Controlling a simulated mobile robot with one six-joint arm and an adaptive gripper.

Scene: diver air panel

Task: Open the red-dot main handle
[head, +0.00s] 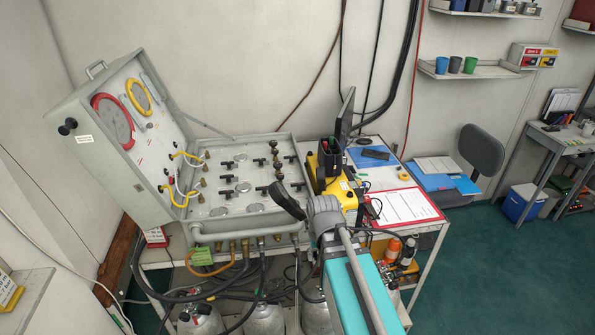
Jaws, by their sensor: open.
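The grey air panel case (205,234) stands open on the bench, its lid (122,172) raised at the left. Several black handles (228,191) and brass fittings sit on its flat panel. A red dot marking one handle is too small to make out, so I cannot tell which is the red-dot main handle. My arm comes up from the bottom right. The dark curved end that seems to be my gripper (284,198) is over the right part of the panel, open, with no thing seen in it. It hides some panel behind it, and contact cannot be told.
Yellow hoses (180,196) loop at the lid's foot. A yellow box (349,196) and a red-edged clipboard (407,206) are right of the panel. Hoses and cylinders (264,318) crowd below.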

